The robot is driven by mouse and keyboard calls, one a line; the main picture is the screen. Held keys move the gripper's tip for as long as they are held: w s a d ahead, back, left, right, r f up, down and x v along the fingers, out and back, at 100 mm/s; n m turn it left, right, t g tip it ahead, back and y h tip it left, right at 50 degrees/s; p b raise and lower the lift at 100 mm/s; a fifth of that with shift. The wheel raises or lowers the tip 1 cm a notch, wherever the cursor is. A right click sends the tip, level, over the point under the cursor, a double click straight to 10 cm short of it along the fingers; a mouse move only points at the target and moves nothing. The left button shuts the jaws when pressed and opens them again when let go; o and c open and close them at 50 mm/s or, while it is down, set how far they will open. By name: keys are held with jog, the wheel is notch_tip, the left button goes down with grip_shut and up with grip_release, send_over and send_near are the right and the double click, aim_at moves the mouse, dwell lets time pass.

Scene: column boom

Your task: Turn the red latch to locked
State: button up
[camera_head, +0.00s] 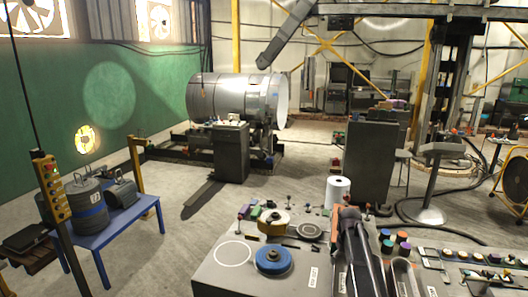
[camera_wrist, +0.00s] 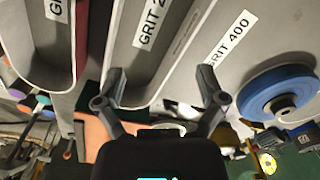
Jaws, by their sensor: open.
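I cannot pick out a red latch for certain in either view. Several small red-topped parts show in the head view, too small to tell apart. My gripper (camera_wrist: 161,76) shows in the wrist view with its two dark fingers spread apart and nothing between them. It is over the grey bench top, by the slots with GRIT labels. In the head view my dark arm reaches over the near bench (camera_head: 222,276), and I cannot make out the fingers there.
A blue wheel (camera_head: 273,261) lies on the bench, also in the wrist view (camera_wrist: 278,94). A white roll (camera_head: 338,190) stands at its back. A control panel (camera_head: 462,259) is at right. Beyond are a large metal drum (camera_head: 232,97) and a blue table (camera_head: 129,214). Open floor lies between.

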jog(key=s+a+m, duration=0.1)
jog(key=s+a, duration=0.5)
jog(key=s, duration=0.6)
jog(key=s+a+m, duration=0.1)
jog(key=s+a, duration=0.5)
jog(key=s, duration=0.6)
notch_tip(320, 180, down, 8)
jog(key=b, duration=0.8)
jog(key=shift+f, duration=0.15)
jog(key=shift+s+d, duration=0.1)
